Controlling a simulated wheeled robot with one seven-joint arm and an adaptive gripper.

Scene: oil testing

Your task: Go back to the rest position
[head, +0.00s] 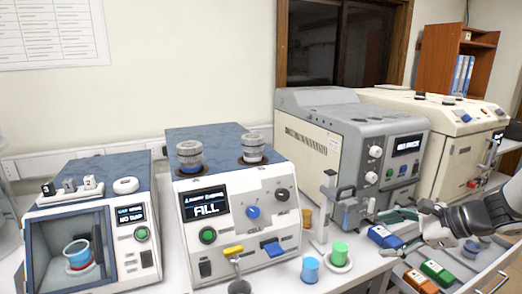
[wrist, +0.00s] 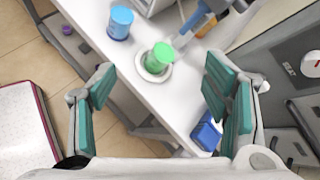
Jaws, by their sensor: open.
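My gripper (head: 393,230) is at the right of the head view, above the front edge of the white table (head: 330,285). Its green-padded fingers are spread apart with nothing between them, as the wrist view shows (wrist: 160,82). Beyond the fingertips a green cup (wrist: 160,56) stands on a round white dish (wrist: 152,71). A blue cup (wrist: 120,22) stands beside it. In the head view the green cup (head: 339,251) and blue cup (head: 311,269) are left of my gripper, apart from it.
Several machines line the wall, including the FILL machine (head: 235,210), an open-chamber machine (head: 140,240) and a grey machine (head: 345,150). A stand (head: 325,215) rises near the cups.

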